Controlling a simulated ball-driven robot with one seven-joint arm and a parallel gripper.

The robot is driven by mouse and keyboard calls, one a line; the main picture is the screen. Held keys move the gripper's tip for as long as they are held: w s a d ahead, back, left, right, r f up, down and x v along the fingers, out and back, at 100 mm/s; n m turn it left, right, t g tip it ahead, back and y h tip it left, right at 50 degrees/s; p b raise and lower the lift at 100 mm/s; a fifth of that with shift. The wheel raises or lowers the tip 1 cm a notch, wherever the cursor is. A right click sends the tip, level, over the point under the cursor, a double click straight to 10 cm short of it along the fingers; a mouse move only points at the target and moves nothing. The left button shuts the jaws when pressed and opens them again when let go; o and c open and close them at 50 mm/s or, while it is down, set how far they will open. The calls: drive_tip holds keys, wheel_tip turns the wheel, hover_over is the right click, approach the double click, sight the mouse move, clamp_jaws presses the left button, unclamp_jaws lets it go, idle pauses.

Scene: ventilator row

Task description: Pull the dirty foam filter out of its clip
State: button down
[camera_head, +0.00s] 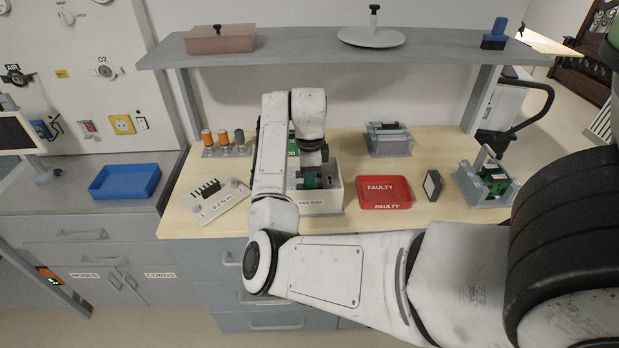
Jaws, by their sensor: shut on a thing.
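My gripper (318,168) is in the middle of the bench, pointing down over a pale box (322,200) with a partly covered label ending in "BOX". Its fingers are small and partly hidden by my arm. It is shut on a small dark-green piece (308,179) at the box top. This may be the foam filter, but I cannot be sure. The clip cannot be made out. A dark square pad with a light edge (433,185) stands upright to the right, apart from my gripper.
A red tray marked FAULTY (384,205) lies right of the box. A grey holder with a green board (487,183) is at far right, another grey fixture (388,140) behind. Orange-topped bottles (222,140) stand at left. A shelf (340,50) hangs above.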

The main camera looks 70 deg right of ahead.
drive_tip(key=shift+r+p, duration=2.85)
drive_tip(key=shift+r, duration=1)
